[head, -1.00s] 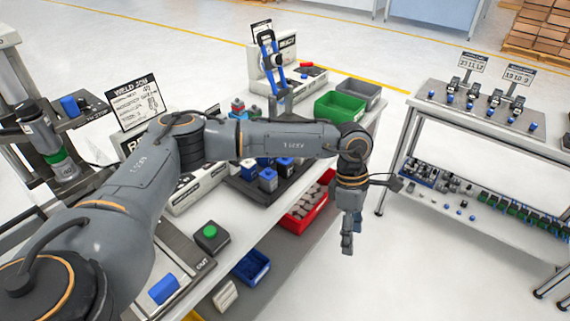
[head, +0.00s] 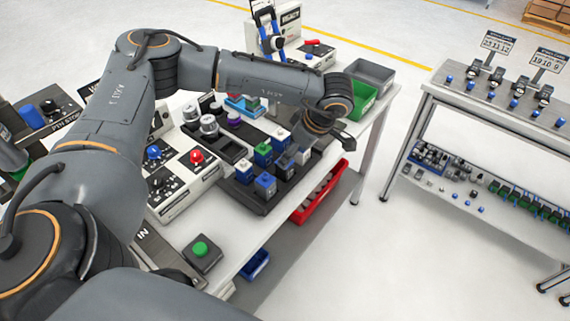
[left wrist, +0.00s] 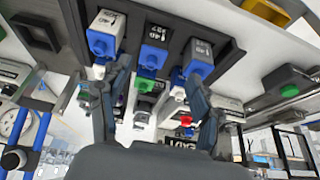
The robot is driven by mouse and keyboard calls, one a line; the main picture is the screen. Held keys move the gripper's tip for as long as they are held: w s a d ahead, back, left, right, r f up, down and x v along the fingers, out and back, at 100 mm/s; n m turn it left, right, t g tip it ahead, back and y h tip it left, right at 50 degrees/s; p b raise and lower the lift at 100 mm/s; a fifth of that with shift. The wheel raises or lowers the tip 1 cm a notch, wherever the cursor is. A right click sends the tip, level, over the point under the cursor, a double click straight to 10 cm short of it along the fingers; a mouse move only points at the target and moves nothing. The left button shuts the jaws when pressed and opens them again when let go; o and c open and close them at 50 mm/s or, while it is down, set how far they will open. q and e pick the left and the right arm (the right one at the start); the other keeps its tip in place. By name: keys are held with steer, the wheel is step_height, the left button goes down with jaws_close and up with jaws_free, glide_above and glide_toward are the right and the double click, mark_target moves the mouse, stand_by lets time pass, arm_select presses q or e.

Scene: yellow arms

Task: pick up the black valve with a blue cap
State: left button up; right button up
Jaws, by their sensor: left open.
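In the left wrist view, a dark block-like valve with a blue cap (left wrist: 198,58) stands in a dark tray (left wrist: 225,52). A second dark grey one with a blue cap (left wrist: 153,52) is beside it, and a lighter grey one with a blue cap (left wrist: 104,36) is at left. My left gripper (left wrist: 158,76) is open and empty, its fingers framing the middle valve from a distance. In the head view, several blue-and-grey valves (head: 265,184) stand in the black tray (head: 241,196), below my left wrist; my fingers are mostly hidden there. My right gripper is not in view.
A red bin (head: 321,197) is on the lower level. Green (head: 365,97) and grey (head: 372,71) bins stand at the table's far end. A button panel (head: 180,185) and green-button box (head: 201,252) are near. A second table (head: 487,112) stands at right, across open floor.

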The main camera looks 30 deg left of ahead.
mark_target(285, 170)
arm_select(q)
steer(key=x, duration=0.3)
steer(key=f+p, duration=0.1)
steer(key=a+f+p, duration=0.1)
steer(key=shift+w+a+f, duration=0.25)
steer(key=shift+w+f, duration=0.05)
steer(key=shift+w, duration=0.1)
steer(key=p+x, duration=0.1)
steer(key=x, duration=0.2)
steer(key=shift+w+f, duration=0.15)
steer(key=shift+a+f, duration=0.1)
steer(key=shift+f, duration=0.05)
steer(key=shift+c, duration=0.2)
steer(key=c, duration=1.1)
steer(key=shift+c, duration=0.7)
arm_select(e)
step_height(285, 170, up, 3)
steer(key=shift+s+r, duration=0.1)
